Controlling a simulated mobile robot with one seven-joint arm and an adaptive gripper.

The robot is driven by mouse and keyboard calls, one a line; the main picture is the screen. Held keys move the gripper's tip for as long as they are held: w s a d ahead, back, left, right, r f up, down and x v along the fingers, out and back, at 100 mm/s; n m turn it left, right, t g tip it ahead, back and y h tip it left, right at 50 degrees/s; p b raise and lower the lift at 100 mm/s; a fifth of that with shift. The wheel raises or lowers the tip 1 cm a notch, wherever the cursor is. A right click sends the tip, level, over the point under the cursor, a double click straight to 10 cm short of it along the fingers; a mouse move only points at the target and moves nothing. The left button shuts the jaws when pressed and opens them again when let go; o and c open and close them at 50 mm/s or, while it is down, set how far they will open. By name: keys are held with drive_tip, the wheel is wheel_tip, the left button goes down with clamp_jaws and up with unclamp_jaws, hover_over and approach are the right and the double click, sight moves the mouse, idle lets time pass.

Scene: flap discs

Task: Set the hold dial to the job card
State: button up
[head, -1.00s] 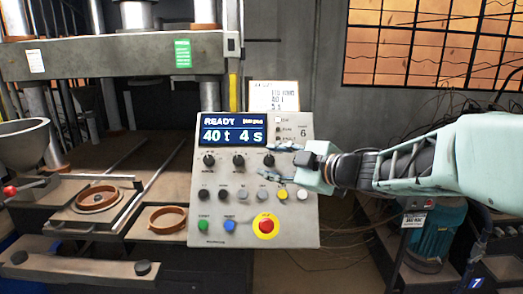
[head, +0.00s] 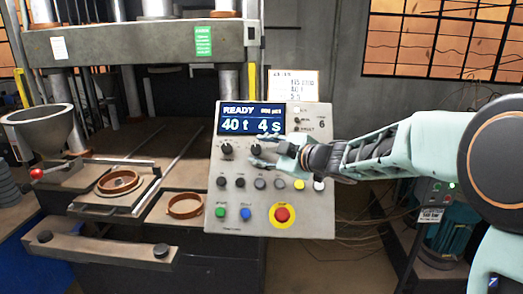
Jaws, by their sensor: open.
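The grey control panel (head: 312,222) faces me, with a blue display (head: 250,119) reading READY, 40 t and 4 s. The job card (head: 293,83) stands above it; its small writing seems to include 40 t, with a blurred last line possibly 5 s. Black dials sit in a row below the display: a left dial (head: 227,149) and a middle dial (head: 256,150). My gripper (head: 261,151) is open, its fingertips over or beside the middle dial; contact cannot be told. It hides the panel to the right of that dial. The dial labels are too small to read.
Below the dials are a row of small buttons, a green button (head: 220,212), a blue button (head: 245,214) and a red stop button (head: 282,214) on yellow. The press bench with brown rings (head: 185,205) is at left. Cables hang at right.

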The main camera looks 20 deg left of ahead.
drive_tip(key=shift+c, duration=0.4)
clamp_jaws()
drive_tip(key=shift+f+m+b, duration=0.25)
drive_tip(key=shift+m+b, duration=0.05)
drive_tip(key=shift+b, duration=0.8)
drive_tip(key=b, duration=0.2)
drive_tip(key=m+t+b, duration=0.1)
drive_tip(key=shift+s+a+f+b, duration=0.1)
drive_tip(key=shift+s+f+b, duration=0.05)
drive_tip(key=shift+f+b, duration=0.15)
drive_tip(key=m+t+b, duration=0.2)
drive_tip(key=b, duration=0.4)
drive_tip(key=shift+s+a+m+b, duration=0.1)
drive_tip(key=shift+m+b, duration=0.25)
drive_tip(key=shift+m, duration=0.05)
drive_tip(key=m+t+b, duration=0.1)
drive_tip(key=b, duration=0.2)
drive_tip(key=shift+h+b, duration=0.3)
drive_tip(key=shift+h, duration=0.1)
drive_tip(key=shift+m+t+b, duration=0.3)
drive_tip(key=shift+m+b, duration=0.1)
drive_tip(key=shift+b, duration=0.1)
drive_tip(key=shift+s+r+m+t+b, duration=0.1)
drive_tip(key=shift+r+m+t+b, duration=0.3)
drive_tip(key=shift+b, duration=0.65)
